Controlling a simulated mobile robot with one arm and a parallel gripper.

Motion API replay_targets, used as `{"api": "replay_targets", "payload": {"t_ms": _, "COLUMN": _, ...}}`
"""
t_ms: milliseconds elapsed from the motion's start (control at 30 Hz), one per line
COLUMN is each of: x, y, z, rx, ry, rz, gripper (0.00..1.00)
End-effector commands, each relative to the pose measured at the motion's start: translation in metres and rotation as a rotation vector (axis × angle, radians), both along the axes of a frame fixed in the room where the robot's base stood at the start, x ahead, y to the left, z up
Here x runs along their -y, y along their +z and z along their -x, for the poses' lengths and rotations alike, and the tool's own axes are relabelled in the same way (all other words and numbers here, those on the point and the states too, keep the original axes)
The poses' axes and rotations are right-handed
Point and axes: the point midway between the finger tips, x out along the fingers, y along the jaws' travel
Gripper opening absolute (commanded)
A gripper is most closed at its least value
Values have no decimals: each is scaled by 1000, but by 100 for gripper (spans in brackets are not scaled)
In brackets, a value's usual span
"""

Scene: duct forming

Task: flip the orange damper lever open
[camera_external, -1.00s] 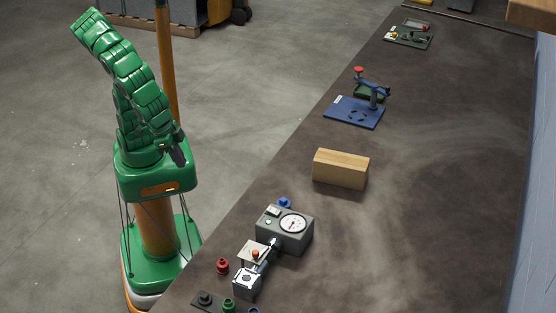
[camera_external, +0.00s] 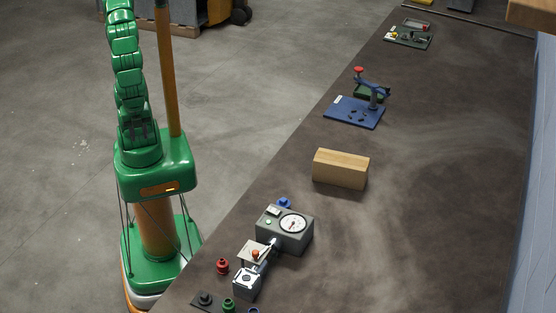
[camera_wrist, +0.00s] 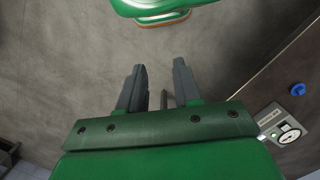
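A small orange knob (camera_external: 255,254) stands on a light plate beside the grey gauge box (camera_external: 291,231) on the workbench. It may be the damper lever; the lever's position is too small to make out. The silver block (camera_external: 247,281) sits just in front of it, joined toward the gauge box by a metal pipe. No orange lever shows in the wrist view.
A wooden block (camera_external: 341,169) lies mid-bench, with a blue fixture (camera_external: 356,111) beyond it. A red knob (camera_external: 222,267), a green knob (camera_external: 228,305) and a blue knob (camera_external: 284,203) stand around the gauge assembly. The bench's right side is clear.

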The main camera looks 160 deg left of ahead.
Motion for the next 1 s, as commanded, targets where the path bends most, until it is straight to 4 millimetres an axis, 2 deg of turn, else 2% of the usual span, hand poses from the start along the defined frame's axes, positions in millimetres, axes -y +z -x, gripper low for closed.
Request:
{"api": "replay_targets", "payload": {"t_ms": 33, "x": -2, "y": 3, "z": -10, "rx": 2, "ry": 6, "rz": 0, "gripper": 41}}
{"api": "replay_targets", "payload": {"t_ms": 100, "x": -4, "y": 8, "z": -26, "rx": 9, "ry": 15, "rz": 0, "gripper": 49}}
{"api": "replay_targets", "payload": {"t_ms": 633, "x": -37, "y": 30, "z": -157, "rx": 44, "ry": 80, "rz": 0, "gripper": 49}}
{"api": "replay_targets", "payload": {"t_ms": 1000, "x": -73, "y": 29, "z": -246, "rx": 70, "ry": 123, "rz": -2, "gripper": 49}}
